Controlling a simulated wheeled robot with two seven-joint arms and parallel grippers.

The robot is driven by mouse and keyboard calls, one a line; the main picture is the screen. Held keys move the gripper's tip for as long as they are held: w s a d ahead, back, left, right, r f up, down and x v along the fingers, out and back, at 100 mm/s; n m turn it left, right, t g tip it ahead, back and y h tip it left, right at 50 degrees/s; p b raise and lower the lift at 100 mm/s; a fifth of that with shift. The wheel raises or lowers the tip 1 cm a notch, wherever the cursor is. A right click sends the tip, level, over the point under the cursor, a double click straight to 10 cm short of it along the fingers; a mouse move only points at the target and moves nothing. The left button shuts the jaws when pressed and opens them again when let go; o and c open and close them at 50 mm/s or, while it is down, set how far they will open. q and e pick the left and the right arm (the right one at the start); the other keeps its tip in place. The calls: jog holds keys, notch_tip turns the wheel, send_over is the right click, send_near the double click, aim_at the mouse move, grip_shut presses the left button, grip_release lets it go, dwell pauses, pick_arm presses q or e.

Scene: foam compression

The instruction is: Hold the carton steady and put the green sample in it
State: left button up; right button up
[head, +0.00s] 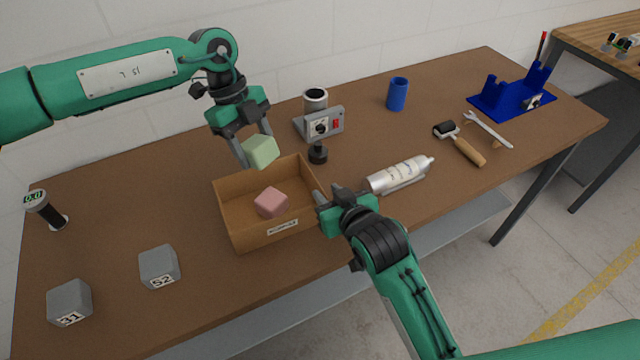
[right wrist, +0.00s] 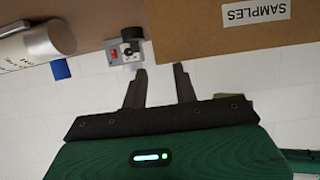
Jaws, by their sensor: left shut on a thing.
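The open brown carton (head: 240,235) stands on the table with a label on its front; the label also shows on the carton in the right wrist view (right wrist: 215,40). My left gripper (head: 254,150) is shut on the light green sample (head: 262,151), holding it above the carton's back wall. A pink block (head: 271,203) lies inside the carton. My right gripper (head: 322,197) is at the carton's right wall near the front corner. Its two fingers are apart in the right wrist view (right wrist: 160,80); whether they touch the wall is unclear.
Right of the carton are a dark knob-like weight (head: 318,153), a grey device (head: 320,125) and a silver bottle (head: 400,174). Grey cubes (head: 159,267) (head: 70,303) stand to the left.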

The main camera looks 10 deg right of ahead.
aim_at(317, 183)
jog(key=x, duration=0.7)
jog(key=shift+r, duration=0.1)
grip_shut()
